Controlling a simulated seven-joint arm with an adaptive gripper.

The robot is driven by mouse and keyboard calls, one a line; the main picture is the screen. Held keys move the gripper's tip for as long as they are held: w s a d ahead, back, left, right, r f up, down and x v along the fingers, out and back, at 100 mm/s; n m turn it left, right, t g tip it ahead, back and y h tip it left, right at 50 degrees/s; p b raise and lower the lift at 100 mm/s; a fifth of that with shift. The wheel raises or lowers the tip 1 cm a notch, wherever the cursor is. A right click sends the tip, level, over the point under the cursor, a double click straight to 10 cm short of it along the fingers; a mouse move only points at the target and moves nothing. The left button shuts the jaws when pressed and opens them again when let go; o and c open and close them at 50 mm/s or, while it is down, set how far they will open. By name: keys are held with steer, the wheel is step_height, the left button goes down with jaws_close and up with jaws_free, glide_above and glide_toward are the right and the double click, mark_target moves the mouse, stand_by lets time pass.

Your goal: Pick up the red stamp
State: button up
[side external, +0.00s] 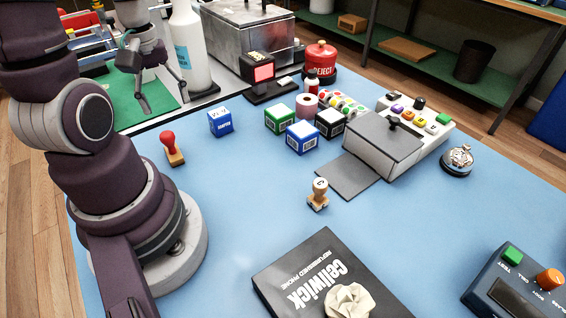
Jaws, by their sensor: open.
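The red stamp (171,148) stands upright on the blue tabletop at the left, close to my arm. It has a rounded red handle on a small wooden block. My gripper (163,100) is open and empty, with its fingers pointing down. In the picture it is above the red stamp, over the far edge of the table near a green mat, apart from the stamp.
A blue box (220,122) stands right of the red stamp. Several small boxes (303,137) and a grey box with a lid (384,142) are farther right. A Cellwick phone box (318,278) lies in front. The tabletop between stamp and phone box is clear.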

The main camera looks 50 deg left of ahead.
mark_target(171, 146)
steer(key=s+f, duration=0.1)
steer(key=a+f+n, duration=0.1)
steer(key=shift+s+f, duration=0.35)
steer(key=f, duration=0.8)
steer(key=shift+d+f, duration=0.2)
steer(key=shift+f, duration=0.2)
steer(key=shift+c, duration=0.4)
jaws_close()
steer(key=shift+r, duration=0.15)
